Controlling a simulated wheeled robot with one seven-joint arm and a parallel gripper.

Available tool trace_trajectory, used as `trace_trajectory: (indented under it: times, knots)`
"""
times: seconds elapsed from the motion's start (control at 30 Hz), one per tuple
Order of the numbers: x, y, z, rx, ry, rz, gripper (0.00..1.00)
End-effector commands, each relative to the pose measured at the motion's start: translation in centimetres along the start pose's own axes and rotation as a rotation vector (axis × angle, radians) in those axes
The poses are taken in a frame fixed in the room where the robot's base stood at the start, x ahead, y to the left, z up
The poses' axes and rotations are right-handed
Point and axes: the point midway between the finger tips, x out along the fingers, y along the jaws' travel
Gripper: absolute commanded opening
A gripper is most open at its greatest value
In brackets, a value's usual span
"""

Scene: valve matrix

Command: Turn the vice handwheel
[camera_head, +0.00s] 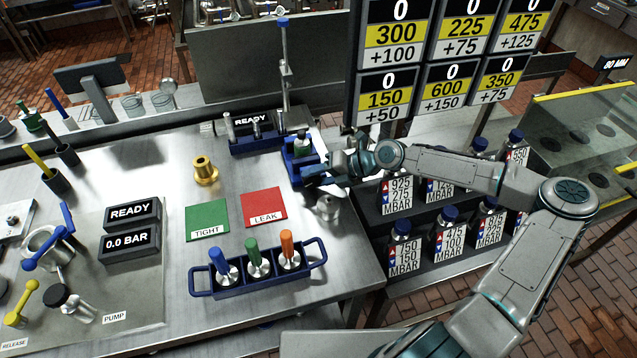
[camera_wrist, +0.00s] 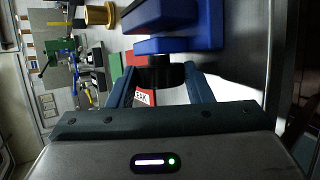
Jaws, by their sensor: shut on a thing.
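The blue vice (camera_head: 297,165) stands near the right edge of the steel bench, with a small green-topped piece (camera_head: 302,141) between its jaws. In the wrist view the vice's blue body (camera_wrist: 178,25) fills the upper middle. Its black round handwheel (camera_wrist: 163,72) faces the wrist camera. My gripper (camera_wrist: 161,83) has one finger on each side of the handwheel and is shut on it. In the head view my gripper (camera_head: 313,180) is at the front right of the vice, and it and my arm mostly hide the handwheel.
A green TIGHT mat (camera_head: 207,221) and red LEAK mat (camera_head: 264,205) lie left of the vice, with a brass fitting (camera_head: 205,171) behind. A blue rack (camera_head: 257,282) of several valves stands in front. Tagged bottles (camera_head: 446,238) stand on shelves right of the bench.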

Motion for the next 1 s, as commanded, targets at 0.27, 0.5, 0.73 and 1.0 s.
trace_trajectory:
  times: [0.27, 0.5, 0.73, 1.0]
  knots:
    - [0.44, -0.83, -0.22, 0.049, 0.001, 0.118, 0.23]
    - [0.39, -0.71, -0.26, 0.072, 0.004, 0.176, 0.23]
    - [0.3, -0.55, -0.29, 0.083, 0.007, 0.199, 0.23]
    - [0.29, -0.45, -0.33, 0.085, 0.01, 0.202, 0.23]
